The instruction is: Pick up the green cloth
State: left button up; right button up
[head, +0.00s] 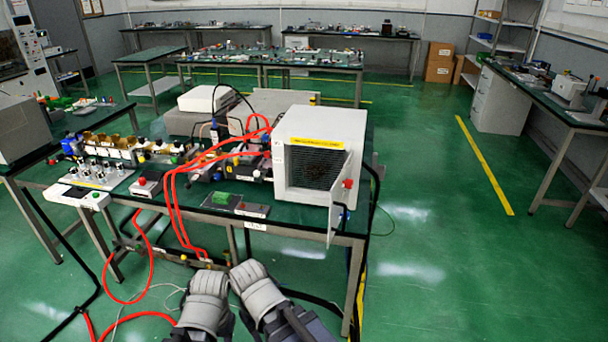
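A small green item (221,198), which looks like the green cloth, lies near the front edge of the dark green tabletop, left of the white box-shaped generator (308,150). It is too small to make out folds. My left gripper (209,282) and my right gripper (248,272) are side by side at the bottom of the view, in front of the table and apart from the cloth. Their fingers cannot be made out, so I cannot tell whether they are open or shut.
The generator's door (340,198) stands open at the table's front right. Red cables (172,205) loop over the front edge left of the cloth. A flat grey piece (252,209) lies right of it. The green floor (450,270) at right is clear.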

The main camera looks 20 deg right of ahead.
aim_at(220, 198)
jog(key=i+j+z, duration=0.15)
jog(key=i+j, duration=0.45)
jog(key=i+j+z, duration=0.15)
jog(key=i+j, duration=0.5)
jog(key=i+j+z, duration=0.2)
jog(key=i+j, duration=0.45)
jog(key=j, duration=0.05)
